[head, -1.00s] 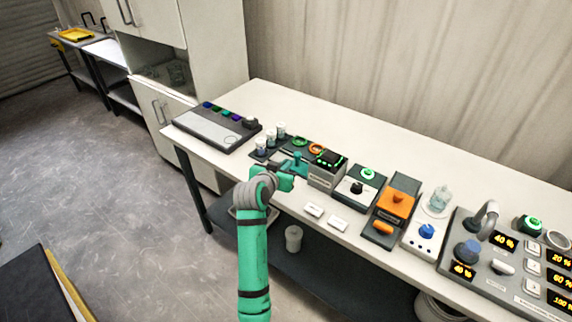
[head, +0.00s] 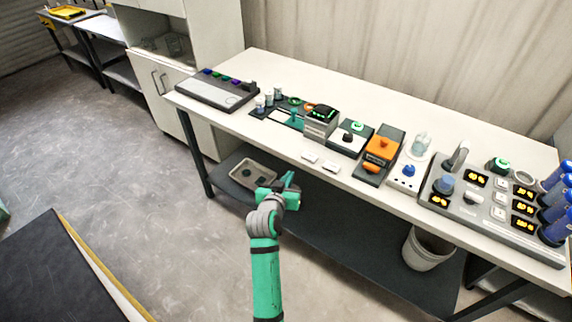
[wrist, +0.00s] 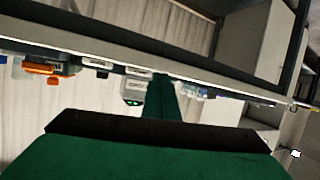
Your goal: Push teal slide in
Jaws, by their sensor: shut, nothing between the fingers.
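The teal slide (head: 294,118) is a small teal piece with a raised knob. It sits at the right end of a dark base plate (head: 262,112) on the bench, beside a grey box with green lights (head: 321,121). How far in it sits is too small to tell. My gripper (head: 291,181) is shut and empty, in front of the bench's front edge and apart from the slide. In the wrist view my shut fingers (wrist: 160,98) point toward the bench, which appears upside down; the slide cannot be made out there.
Small jars (head: 269,97) stand left of the slide. An orange-topped device (head: 380,150) and a control panel (head: 480,205) stand to the right. A lower shelf (head: 335,235) carries a tray (head: 253,173) under the bench.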

